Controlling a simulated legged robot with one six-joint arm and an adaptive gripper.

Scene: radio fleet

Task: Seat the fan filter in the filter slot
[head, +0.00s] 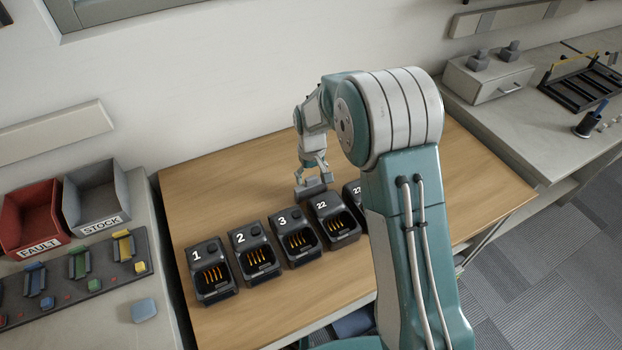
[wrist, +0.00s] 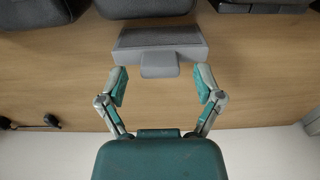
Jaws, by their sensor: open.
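A grey block with a raised tab, probably the fan filter (wrist: 160,45), lies on the wooden bench behind the row of chargers. In the head view, the fan filter (head: 311,189) is directly below my gripper (head: 314,168). In the wrist view, my gripper (wrist: 161,82) is open, with one teal-padded finger to each side of the filter's tab. The fingertips are apart from the tab and nothing is held. I cannot make out the filter slot in either view; my arm hides part of the bench on the right.
Black chargers stand in a row, including charger 1 (head: 212,275) and charger 3 (head: 294,240), close to the filter. A red FAULT bin (head: 30,215) and a grey STOCK bin (head: 97,195) stand at left. Bare wood (head: 225,190) lies behind the chargers.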

